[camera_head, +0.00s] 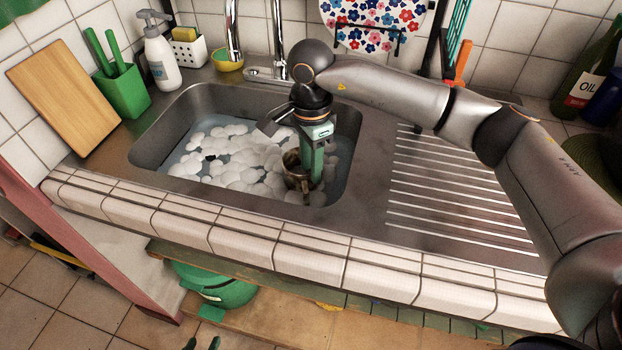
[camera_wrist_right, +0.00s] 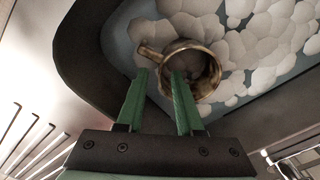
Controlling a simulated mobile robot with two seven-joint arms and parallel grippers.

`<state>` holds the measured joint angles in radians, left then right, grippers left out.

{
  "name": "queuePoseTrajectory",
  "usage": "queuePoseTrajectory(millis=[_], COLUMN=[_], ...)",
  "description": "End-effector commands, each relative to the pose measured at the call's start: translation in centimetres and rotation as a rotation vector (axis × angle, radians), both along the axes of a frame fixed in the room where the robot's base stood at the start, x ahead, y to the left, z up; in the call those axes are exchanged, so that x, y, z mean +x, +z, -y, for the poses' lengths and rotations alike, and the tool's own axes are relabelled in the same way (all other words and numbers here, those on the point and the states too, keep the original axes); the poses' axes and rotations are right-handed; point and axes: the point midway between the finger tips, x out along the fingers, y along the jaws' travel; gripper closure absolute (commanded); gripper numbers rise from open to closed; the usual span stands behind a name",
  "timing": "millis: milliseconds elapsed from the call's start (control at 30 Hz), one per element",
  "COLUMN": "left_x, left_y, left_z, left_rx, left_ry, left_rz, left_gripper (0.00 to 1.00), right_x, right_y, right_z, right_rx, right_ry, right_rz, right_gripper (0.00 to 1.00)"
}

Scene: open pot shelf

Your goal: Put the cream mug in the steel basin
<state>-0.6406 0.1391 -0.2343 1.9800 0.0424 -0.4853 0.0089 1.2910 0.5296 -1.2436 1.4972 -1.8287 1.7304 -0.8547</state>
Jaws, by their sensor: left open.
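The cream mug (camera_head: 292,172) is in the steel basin (camera_head: 340,180), among white foam near the front right corner; it looks brownish here. In the right wrist view the mug (camera_wrist_right: 208,78) shows its open mouth, with its handle toward upper left. My right gripper (camera_head: 311,184) points down into the basin at the mug. In the wrist view its green fingers (camera_wrist_right: 160,74) are apart, one tip near the handle and the other overlapping the mug's rim; contact is unclear. My left gripper (camera_head: 203,343) shows only its green fingertips at the bottom edge, open and empty.
The faucet (camera_head: 233,35) stands behind the basin. A soap bottle (camera_head: 160,55), green holder (camera_head: 122,90) and cutting board (camera_head: 63,98) stand left. The ribbed drainboard (camera_head: 450,190) at right is clear. A green pot (camera_head: 215,285) sits on the shelf below.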

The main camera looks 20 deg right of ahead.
Motion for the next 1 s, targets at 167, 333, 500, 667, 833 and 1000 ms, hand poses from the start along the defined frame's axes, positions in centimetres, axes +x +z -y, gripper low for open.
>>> queuePoseTrajectory(millis=[167,333,500,667,833,1000], left_x=[0.0,-0.1,-0.1,-0.2,-0.2,-0.2], left_y=[0.0,-0.1,-0.1,-0.2,-0.2,-0.2], left_z=[-0.2,-0.3,-0.3,-0.3,-0.3,-0.2], left_rx=[0.004,0.004,0.005,0.004,0.004,0.004], left_ry=[0.004,0.005,0.005,0.005,0.004,0.004], left_rz=[-0.001,-0.003,-0.005,-0.006,-0.007,-0.007], left_gripper=[0.5,0.5,0.5,0.5,0.5,0.5], right_x=[0.1,0.0,0.0,0.0,0.0,0.0], right_y=[3.6,5.3,5.7,5.7,5.7,5.7], right_z=[0.0,0.0,0.0,0.0,0.0,0.0], right_rx=[0.001,-0.001,0.0,0.0,0.0,0.0], right_ry=[-0.001,-0.001,-0.001,-0.001,-0.001,-0.001], right_rz=[0.003,0.001,-0.001,-0.001,-0.001,-0.001], right_gripper=[0.64,0.64,0.64,0.64,0.64,0.64])
